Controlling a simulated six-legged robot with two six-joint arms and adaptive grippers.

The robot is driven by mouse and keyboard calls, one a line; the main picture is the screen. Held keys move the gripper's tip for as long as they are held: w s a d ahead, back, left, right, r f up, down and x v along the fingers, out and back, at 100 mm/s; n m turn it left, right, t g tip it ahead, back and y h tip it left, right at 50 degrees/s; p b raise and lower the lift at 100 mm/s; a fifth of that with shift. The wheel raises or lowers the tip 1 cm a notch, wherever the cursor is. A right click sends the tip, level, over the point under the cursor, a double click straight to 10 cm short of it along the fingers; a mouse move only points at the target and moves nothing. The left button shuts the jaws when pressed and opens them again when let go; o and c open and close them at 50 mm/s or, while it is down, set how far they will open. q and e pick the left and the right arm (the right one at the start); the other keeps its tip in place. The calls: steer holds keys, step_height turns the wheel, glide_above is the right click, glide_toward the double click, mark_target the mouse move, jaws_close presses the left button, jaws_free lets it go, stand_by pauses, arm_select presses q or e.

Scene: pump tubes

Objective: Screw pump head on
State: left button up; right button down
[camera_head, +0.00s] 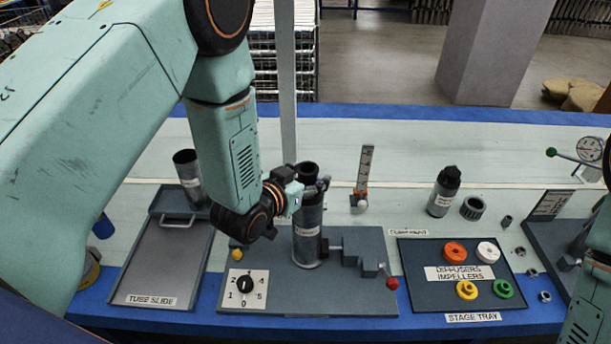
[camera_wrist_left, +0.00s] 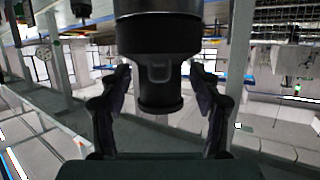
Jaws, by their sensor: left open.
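A dark grey tube (camera_head: 308,245) with a pale label stands upright in the clamp fixture (camera_head: 345,300) at the middle of the bench. A black pump head (camera_head: 307,170) shows at its top; whether it is seated or threaded cannot be told. My left gripper (camera_head: 304,188) is at the tube's upper end, its fingers partly hidden. In the left wrist view, the black pump head (camera_wrist_left: 160,85) sits between the two spread fingers, with visible gaps on both sides. Parts of my right arm show at the right edge, but its gripper is not visible.
A tube slide tray (camera_head: 150,265) and another dark tube (camera_head: 187,175) are to the left. A stage tray (camera_head: 420,290) holds coloured rings at right. An upright gauge (camera_head: 364,170) stands behind the fixture.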

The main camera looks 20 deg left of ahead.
arm_select(q)
steer(key=v, duration=1.2)
stand_by(0.6)
